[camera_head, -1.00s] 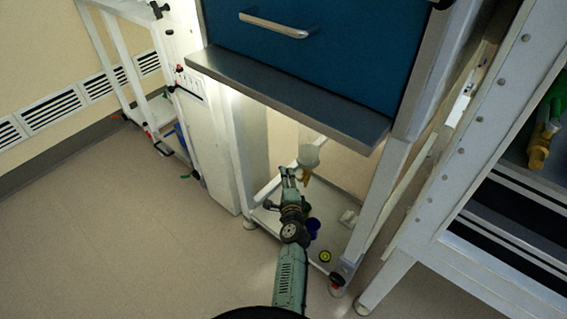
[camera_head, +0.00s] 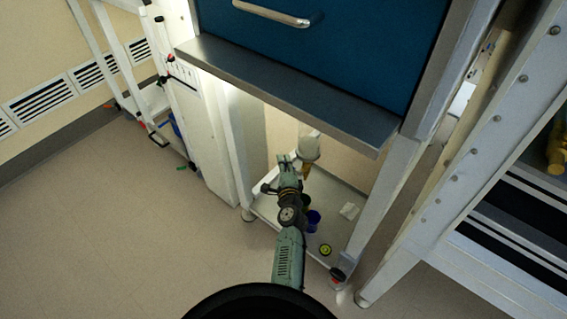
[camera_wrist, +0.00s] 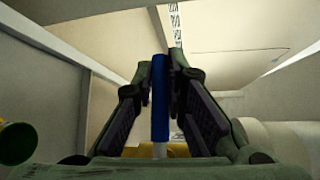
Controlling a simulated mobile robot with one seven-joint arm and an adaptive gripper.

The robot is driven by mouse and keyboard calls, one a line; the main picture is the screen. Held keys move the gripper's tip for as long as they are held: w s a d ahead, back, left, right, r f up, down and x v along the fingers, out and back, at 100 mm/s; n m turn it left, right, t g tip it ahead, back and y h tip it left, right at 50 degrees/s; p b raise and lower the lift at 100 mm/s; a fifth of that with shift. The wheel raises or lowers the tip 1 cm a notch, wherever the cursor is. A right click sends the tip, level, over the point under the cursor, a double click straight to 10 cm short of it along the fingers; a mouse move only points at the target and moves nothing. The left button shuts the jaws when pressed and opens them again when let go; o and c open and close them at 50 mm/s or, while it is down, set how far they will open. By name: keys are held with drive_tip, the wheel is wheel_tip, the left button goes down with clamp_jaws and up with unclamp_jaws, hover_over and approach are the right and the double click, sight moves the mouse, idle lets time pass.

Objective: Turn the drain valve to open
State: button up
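The drain valve is a brass-yellow body (camera_head: 306,171) under a pale rounded outlet (camera_head: 309,149) below the blue cabinet. In the wrist view a blue lever (camera_wrist: 160,105) stands upright, with the yellow body (camera_wrist: 178,150) low behind it. My gripper (camera_head: 288,158) is just left of the valve in the head view. In the wrist view my gripper (camera_wrist: 164,72) has one finger on each side of the blue lever. The fingers look open, with gaps beside the lever lower down. Whether a fingertip touches it is unclear.
A grey ledge (camera_head: 280,92) overhangs the valve. White frame legs (camera_head: 385,205) stand to the right. The lower shelf (camera_head: 268,212) holds a blue cup (camera_head: 313,221), a yellow-and-black round item (camera_head: 325,249) and a white item (camera_head: 349,211).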

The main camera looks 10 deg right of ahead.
clamp_jaws()
